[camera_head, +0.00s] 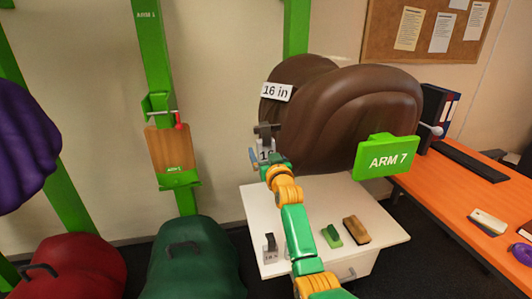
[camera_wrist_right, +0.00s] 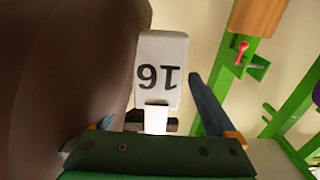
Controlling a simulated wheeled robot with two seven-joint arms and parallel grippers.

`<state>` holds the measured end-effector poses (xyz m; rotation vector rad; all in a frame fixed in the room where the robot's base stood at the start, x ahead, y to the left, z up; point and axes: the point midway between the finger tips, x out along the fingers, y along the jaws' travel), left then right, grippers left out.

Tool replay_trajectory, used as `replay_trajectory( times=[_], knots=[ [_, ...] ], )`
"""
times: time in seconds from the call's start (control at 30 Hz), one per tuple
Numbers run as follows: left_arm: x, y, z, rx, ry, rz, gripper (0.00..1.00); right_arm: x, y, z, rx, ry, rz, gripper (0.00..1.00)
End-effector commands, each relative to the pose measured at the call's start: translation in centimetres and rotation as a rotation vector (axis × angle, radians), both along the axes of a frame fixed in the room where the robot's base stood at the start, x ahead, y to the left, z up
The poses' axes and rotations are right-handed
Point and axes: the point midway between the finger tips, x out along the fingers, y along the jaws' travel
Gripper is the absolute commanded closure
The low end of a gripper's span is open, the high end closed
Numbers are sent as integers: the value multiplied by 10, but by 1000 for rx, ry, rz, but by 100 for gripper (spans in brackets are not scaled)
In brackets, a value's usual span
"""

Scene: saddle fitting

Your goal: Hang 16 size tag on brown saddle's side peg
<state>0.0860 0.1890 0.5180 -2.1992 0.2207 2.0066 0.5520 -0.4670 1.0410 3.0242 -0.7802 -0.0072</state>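The brown saddle (camera_head: 350,110) sits on the green ARM 7 support and fills the left of the wrist view (camera_wrist_right: 60,80). The white 16 tag (camera_head: 265,149) is beside the saddle's left side, just below a dark peg-like fitting (camera_head: 264,131). It shows upside down in the wrist view (camera_wrist_right: 161,70). My right gripper (camera_head: 264,164) is at the tag, fingers spread, with a gap between the tag and the blue right-hand finger in the wrist view (camera_wrist_right: 155,108). The other finger is partly hidden by the saddle. Whether the peg carries the tag is unclear. My left gripper is out of view.
A "16 in" label (camera_head: 276,92) is on the saddle's upper left. The white cabinet (camera_head: 385,236) below holds a small tag on a dark stand (camera_head: 270,247), a green block (camera_head: 331,236) and a brown brush (camera_head: 356,230). An orange desk (camera_head: 450,205) stands right.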

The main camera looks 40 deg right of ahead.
Motion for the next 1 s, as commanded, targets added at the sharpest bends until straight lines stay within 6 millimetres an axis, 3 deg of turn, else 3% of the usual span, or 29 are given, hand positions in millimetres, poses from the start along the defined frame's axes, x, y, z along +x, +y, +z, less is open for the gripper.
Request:
replay_trajectory(
  times=[0.3,0.73,1.0],
  knots=[
    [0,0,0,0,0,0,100,-3,2,-1,0,1,1,0],
    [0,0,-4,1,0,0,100,-54,30,-1,-2,1,0,0],
    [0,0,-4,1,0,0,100,-62,35,-4,3,8,3,0]
  ],
)
